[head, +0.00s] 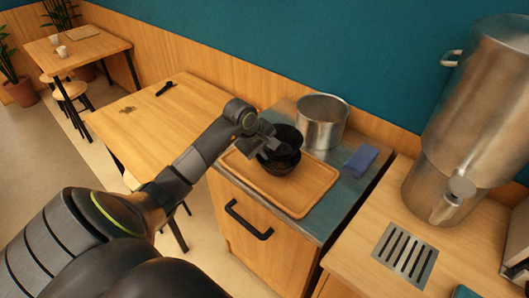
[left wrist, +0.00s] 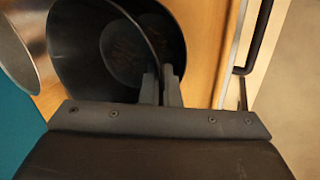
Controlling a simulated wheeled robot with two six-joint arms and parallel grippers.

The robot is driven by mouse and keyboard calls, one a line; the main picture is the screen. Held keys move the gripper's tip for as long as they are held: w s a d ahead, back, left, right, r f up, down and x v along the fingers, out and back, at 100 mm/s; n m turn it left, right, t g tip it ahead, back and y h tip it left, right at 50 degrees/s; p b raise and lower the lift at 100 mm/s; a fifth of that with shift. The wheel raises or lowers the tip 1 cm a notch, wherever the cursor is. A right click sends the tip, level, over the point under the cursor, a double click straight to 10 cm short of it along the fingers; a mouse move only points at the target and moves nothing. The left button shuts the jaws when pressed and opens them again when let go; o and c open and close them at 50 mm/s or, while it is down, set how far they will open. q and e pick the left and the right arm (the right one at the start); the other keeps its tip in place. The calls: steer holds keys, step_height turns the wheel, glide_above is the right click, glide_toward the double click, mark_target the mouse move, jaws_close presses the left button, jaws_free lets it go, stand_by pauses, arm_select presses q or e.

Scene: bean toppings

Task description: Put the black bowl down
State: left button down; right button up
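My left gripper (head: 268,146) is shut on the rim of a black bowl (head: 290,134), which it holds tilted above the wooden tray (head: 313,192). In the left wrist view the gripper's fingers (left wrist: 161,88) pinch the wall of this large black bowl (left wrist: 75,60). A second dark bowl (head: 283,163) stands on the tray just below the held one. It also shows in the left wrist view (left wrist: 172,38), partly hidden, with dark brown contents. I cannot tell whether the two bowls touch. My right gripper is not in view.
A steel pot (head: 322,122) stands behind the tray, close to the held bowl. A blue cloth or sponge (head: 360,161) lies right of the tray. A large steel dispenser (head: 470,120) stands at the right. The tray's front right part is clear.

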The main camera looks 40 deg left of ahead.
arm_select(q)
steer(key=shift+f+b, duration=0.25)
steer(key=shift+b, duration=0.05)
steer(key=c, duration=1.7)
jaws_free()
steer(key=shift+r, duration=0.15)
steer(key=shift+r+p, duration=0.15)
steer(key=shift+p, duration=0.25)
steer(key=shift+r+p, duration=0.65)
steer(key=shift+p, duration=0.25)
steer(key=shift+b+v, duration=1.65)
steer(key=shift+v, duration=4.1)
